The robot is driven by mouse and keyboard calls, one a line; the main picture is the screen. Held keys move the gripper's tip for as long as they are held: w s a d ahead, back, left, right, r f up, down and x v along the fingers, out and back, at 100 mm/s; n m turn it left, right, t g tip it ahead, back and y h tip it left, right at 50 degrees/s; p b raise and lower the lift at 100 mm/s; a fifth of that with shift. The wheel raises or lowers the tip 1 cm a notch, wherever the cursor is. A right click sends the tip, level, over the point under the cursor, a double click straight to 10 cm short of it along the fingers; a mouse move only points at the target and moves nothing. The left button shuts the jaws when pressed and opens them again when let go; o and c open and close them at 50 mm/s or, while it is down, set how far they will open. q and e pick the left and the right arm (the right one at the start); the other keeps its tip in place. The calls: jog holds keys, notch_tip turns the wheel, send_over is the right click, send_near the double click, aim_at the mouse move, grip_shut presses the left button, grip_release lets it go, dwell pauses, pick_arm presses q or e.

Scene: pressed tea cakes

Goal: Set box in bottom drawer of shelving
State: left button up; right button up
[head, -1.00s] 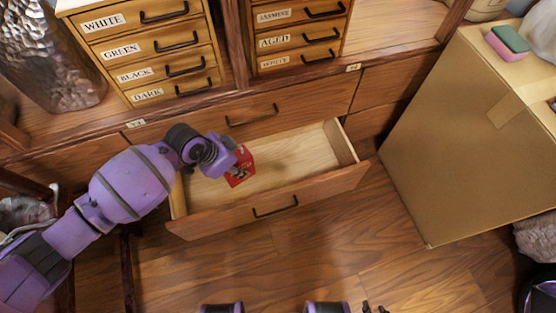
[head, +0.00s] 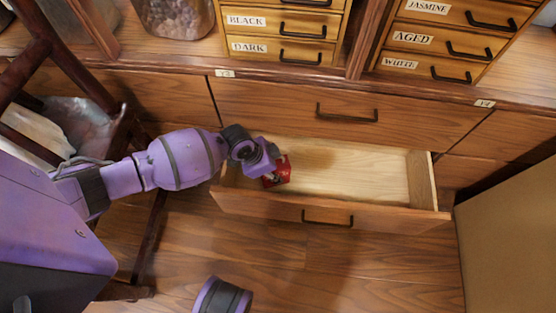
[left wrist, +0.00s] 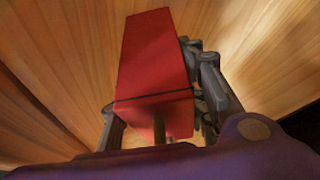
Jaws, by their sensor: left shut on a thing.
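A red box (head: 277,173) is at the left end of the open bottom drawer (head: 375,178) in the head view. My left gripper (head: 266,167) reaches in from the left and is shut on the box. In the left wrist view the red box (left wrist: 155,60) sits between the fingers of my left gripper (left wrist: 160,110), with pale wood beyond it. I cannot tell whether the box touches the drawer floor. The rest of the drawer interior looks empty. My right gripper is not in view.
A closed drawer (head: 345,108) is above the open one. Small labelled tea drawers (head: 280,35) stand on the shelf. A dark wooden chair (head: 60,90) is at the left, and a large cardboard box (head: 510,240) is at the right.

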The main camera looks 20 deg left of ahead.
pick_arm(q)
notch_tip(320, 180, down, 5)
jog(key=shift+r+b, duration=0.1)
jog(key=shift+b, duration=1.15)
jog(key=shift+w, duration=0.1)
jog(key=shift+f, duration=0.25)
jog(key=o, duration=1.2)
jog(key=shift+r, duration=0.1)
